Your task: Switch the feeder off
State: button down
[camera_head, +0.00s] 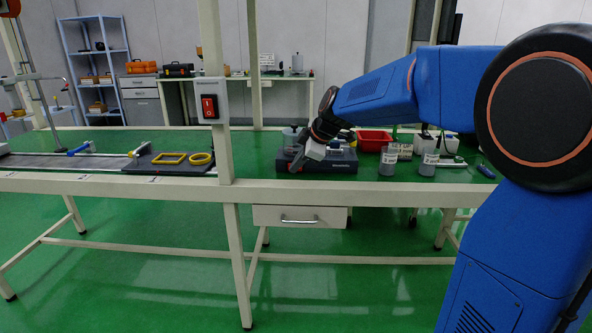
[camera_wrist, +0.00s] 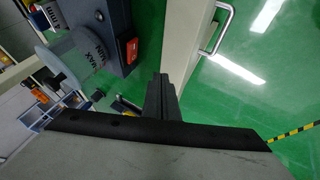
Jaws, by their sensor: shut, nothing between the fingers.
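A light grey switch box (camera_head: 210,100) with a red rocker switch (camera_head: 209,107) is fixed to the cream post left of my gripper; its label is too small to read. A dark grey machine (camera_head: 340,161) stands on the green bench, partly hidden behind my gripper (camera_head: 296,166). In the wrist view, this dark machine (camera_wrist: 118,22) has an orange-red switch (camera_wrist: 131,50) on its front and a clear container (camera_wrist: 78,52) marked MAX and MIN. My gripper (camera_wrist: 160,78) is shut and empty, in front of the machine and apart from the switch.
A red bin (camera_head: 374,140) and grey jars (camera_head: 388,163) stand right of the machine. Yellow frames (camera_head: 168,158) lie on a dark plate at the left. A drawer with a metal handle (camera_head: 299,219) hangs below the bench edge. The floor in front is clear.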

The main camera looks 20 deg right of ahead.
jog(key=s+r, duration=0.3)
jog(key=r, duration=0.2)
jog(key=shift+s+d, duration=0.4)
jog(key=shift+d, duration=0.05)
